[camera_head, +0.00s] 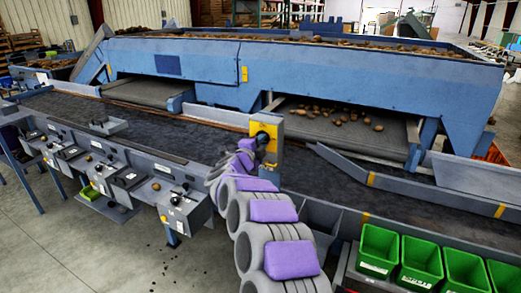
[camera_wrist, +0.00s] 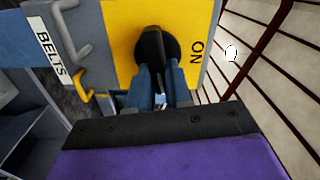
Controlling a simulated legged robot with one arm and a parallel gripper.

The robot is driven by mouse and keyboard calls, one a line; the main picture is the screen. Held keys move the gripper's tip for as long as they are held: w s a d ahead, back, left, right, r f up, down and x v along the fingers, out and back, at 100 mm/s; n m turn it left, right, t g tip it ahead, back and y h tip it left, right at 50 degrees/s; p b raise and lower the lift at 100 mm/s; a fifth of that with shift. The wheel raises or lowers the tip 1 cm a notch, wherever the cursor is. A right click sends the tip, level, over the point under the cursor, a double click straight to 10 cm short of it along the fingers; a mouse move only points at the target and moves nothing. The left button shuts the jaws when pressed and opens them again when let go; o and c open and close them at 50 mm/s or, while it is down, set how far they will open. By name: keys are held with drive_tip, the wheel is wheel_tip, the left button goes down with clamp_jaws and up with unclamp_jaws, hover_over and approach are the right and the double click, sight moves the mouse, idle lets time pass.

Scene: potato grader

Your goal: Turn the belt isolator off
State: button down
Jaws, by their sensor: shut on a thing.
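The belt isolator is a black rotary knob (camera_wrist: 152,45) on a yellow plate (camera_wrist: 120,30), with "ON" printed at the plate's right side in the wrist view. Its grip bar stands upright in that view. My gripper (camera_wrist: 160,78) is shut on the lower part of the bar, one blue finger on each side. A "BELTS" label (camera_wrist: 50,53) is to the left. In the head view the yellow plate (camera_head: 265,128) is on a grey box (camera_head: 270,176) beside the conveyor; my gripper (camera_head: 259,140) is in front and partly hides the knob.
A grey hook (camera_wrist: 75,40) and a yellow bracket (camera_wrist: 90,88) are left of the plate. A dark conveyor (camera_head: 130,125) runs behind a row of grey control boxes (camera_head: 180,205). Green bins (camera_head: 421,262) stand at the lower right. Open floor lies at lower left.

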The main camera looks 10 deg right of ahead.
drive_tip(key=shift+f+m+b, duration=0.3)
drive_tip(key=shift+m+b, duration=0.55)
drive_tip(key=shift+m, duration=0.15)
drive_tip(key=c, duration=1)
unclamp_jaws()
drive_tip(key=shift+c, duration=0.2)
drive_tip(key=shift+s+r, duration=0.1)
drive_tip(key=p+v, duration=0.2)
drive_tip(key=v, duration=1.5)
drive_tip(key=shift+a, duration=0.2)
